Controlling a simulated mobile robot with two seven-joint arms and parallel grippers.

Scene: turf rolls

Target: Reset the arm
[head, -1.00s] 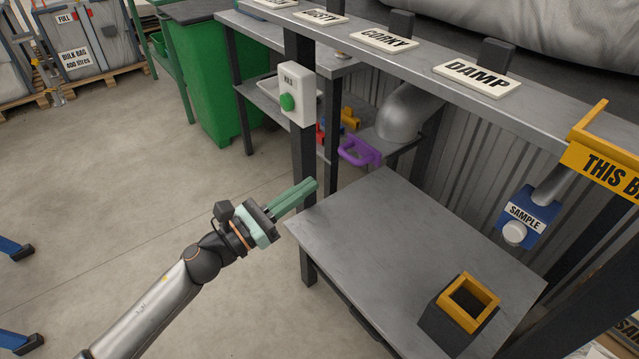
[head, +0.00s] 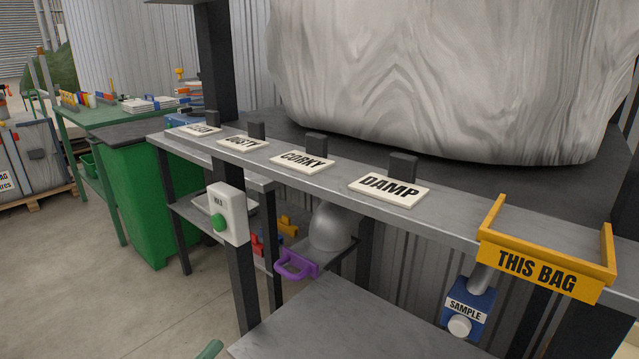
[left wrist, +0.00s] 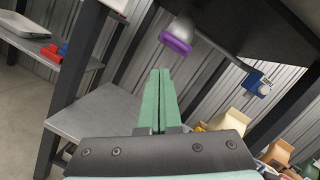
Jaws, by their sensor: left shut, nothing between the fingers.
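My left gripper (head: 211,349) shows only as a green fingertip at the bottom edge of the head view, near the left corner of the low grey tabletop (head: 310,325). In the left wrist view its two long green fingers (left wrist: 159,100) lie side by side, shut, with nothing between them. The grey tabletop (left wrist: 95,112) is left of and beyond the fingers there. The rest of my left arm is hidden from the head view. My right gripper is in neither view.
A shelf edge (head: 330,187) with tags such as DAMP (head: 388,189) crosses above. A yellow THIS BAG holder (head: 540,270) is at right. A green-button box (head: 228,213) is on a post. A purple handle (head: 296,264) hangs below the shelf. Open floor (head: 110,290) lies left.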

